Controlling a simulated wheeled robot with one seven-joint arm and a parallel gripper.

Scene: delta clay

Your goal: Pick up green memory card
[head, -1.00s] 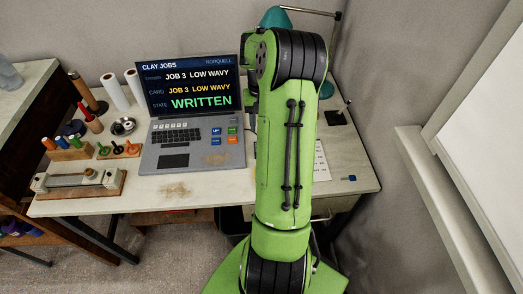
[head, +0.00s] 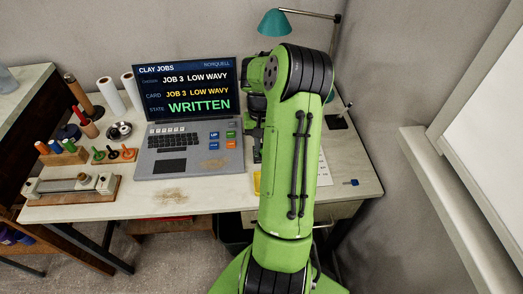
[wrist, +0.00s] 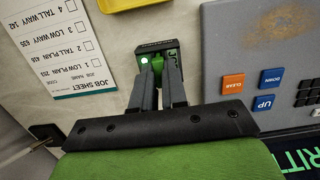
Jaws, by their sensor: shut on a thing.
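Whether the card is clear of the surface below cannot be told. In the head view my gripper is mostly hidden behind my green arm, beside the laptop's right edge.
The laptop (head: 190,160) reads JOB 3 LOW WAVY, WRITTEN. A job sheet (wrist: 75,55) and a yellow tray (wrist: 60,12) lie nearby. A teal lamp (head: 274,22) stands behind my arm. A small blue object (head: 351,182) lies at the desk's right. Clay tools crowd the left.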

